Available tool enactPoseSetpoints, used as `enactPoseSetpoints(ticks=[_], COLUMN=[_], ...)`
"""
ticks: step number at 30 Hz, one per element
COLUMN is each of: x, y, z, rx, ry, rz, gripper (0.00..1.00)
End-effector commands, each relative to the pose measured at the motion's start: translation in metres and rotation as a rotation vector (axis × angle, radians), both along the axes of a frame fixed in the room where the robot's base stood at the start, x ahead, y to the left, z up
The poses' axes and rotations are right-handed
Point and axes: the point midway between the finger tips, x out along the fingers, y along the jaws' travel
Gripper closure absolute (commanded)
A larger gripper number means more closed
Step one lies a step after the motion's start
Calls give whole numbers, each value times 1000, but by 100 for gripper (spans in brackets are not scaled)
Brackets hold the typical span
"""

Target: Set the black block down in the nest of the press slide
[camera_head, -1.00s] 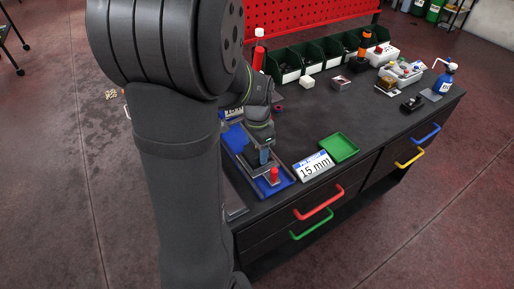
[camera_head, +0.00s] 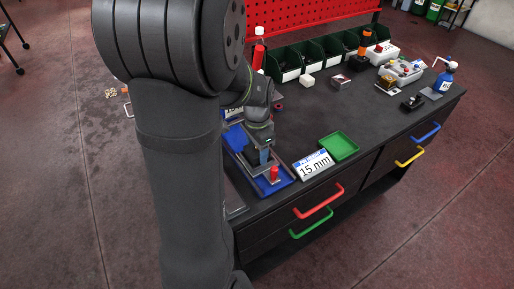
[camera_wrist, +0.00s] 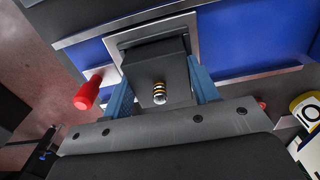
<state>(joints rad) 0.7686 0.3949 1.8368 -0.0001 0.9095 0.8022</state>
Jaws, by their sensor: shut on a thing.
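My gripper (camera_wrist: 162,82) has two blue fingers shut on the sides of the black block (camera_wrist: 157,68). The block's far end lines up with the square grey frame of the nest (camera_wrist: 192,24) on the press slide. I cannot tell whether the block touches the nest floor, as the block hides it. In the head view my gripper (camera_head: 264,157) points down over the blue bed of the press slide (camera_head: 275,187). There the block is too small and too hidden to make out.
A red knob (camera_wrist: 88,93) stands close to the left finger; it also shows in the head view (camera_head: 274,174). A "15 mm" sign (camera_head: 313,165) and an empty green tray (camera_head: 340,146) lie to the right. Green bins (camera_head: 283,66) line the back.

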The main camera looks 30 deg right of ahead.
Motion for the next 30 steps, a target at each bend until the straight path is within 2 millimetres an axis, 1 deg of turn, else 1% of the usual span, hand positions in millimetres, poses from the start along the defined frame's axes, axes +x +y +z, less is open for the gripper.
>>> enactPoseSetpoints(ticks=[11,12,15,22,25,28,30], x=[0,0,0,0,0,1,1], y=[0,0,0,0,0,-1,-1], z=[0,0,0,0,3,12,24], rx=[0,0,0,1,0,-2,-3], ry=[0,0,0,1,0,-2,-3], rz=[0,0,0,0,0,0,0], gripper=[78,38,20,20,20,20,20])
